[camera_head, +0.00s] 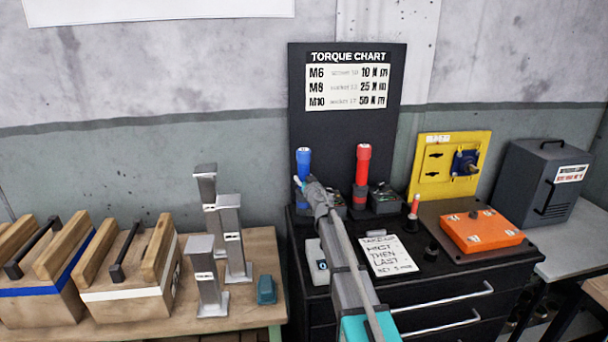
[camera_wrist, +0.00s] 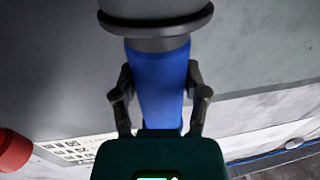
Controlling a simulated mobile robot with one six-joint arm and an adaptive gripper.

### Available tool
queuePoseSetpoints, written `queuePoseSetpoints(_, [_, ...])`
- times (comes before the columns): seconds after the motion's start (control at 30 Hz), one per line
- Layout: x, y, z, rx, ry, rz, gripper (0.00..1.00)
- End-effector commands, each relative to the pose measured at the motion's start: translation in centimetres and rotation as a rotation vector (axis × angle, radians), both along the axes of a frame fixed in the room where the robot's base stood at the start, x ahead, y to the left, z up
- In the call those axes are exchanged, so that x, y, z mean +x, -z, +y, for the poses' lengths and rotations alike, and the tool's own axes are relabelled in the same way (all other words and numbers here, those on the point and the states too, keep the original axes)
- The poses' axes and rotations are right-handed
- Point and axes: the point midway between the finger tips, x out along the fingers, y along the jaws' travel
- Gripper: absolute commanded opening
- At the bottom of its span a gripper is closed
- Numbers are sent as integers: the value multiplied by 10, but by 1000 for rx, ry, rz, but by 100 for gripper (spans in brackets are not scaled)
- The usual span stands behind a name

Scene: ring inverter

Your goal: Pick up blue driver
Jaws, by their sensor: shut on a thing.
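The blue driver (camera_head: 303,160) stands upright at the back left of the black cabinet, in front of the torque chart board. My gripper (camera_head: 305,185) is at the driver's lower part in the head view, and my arm hides what lies below it. In the wrist view the blue driver (camera_wrist: 160,85) runs between the two black fingers of my gripper (camera_wrist: 160,95), which are shut on its blue body. A dark collar and grey end show at the top of that view. A dark green block with a lit green spot shows at the bottom.
A red driver (camera_head: 362,165) stands close to the right in a dark holder (camera_head: 384,200). The torque chart board (camera_head: 345,120) rises behind. A paper note (camera_head: 389,254), an orange box (camera_head: 480,230) and a yellow panel (camera_head: 450,165) are to the right. Grey metal posts (camera_head: 229,235) stand left.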

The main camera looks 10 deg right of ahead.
Motion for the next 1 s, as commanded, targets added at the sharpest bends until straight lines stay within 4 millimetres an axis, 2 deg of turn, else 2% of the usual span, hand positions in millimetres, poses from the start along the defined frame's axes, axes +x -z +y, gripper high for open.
queuePoseSetpoints(0.03, [0, 0, -1, 0, 1, 0, 23])
queuePoseSetpoints(0.17, [0, 0, -1, 0, 1, 0, 0])
queuePoseSetpoints(0.67, [0, -5, -1, 0, 1, 0, 0])
queuePoseSetpoints(1.0, [0, -24, -1, 1, 1, 0, 0])
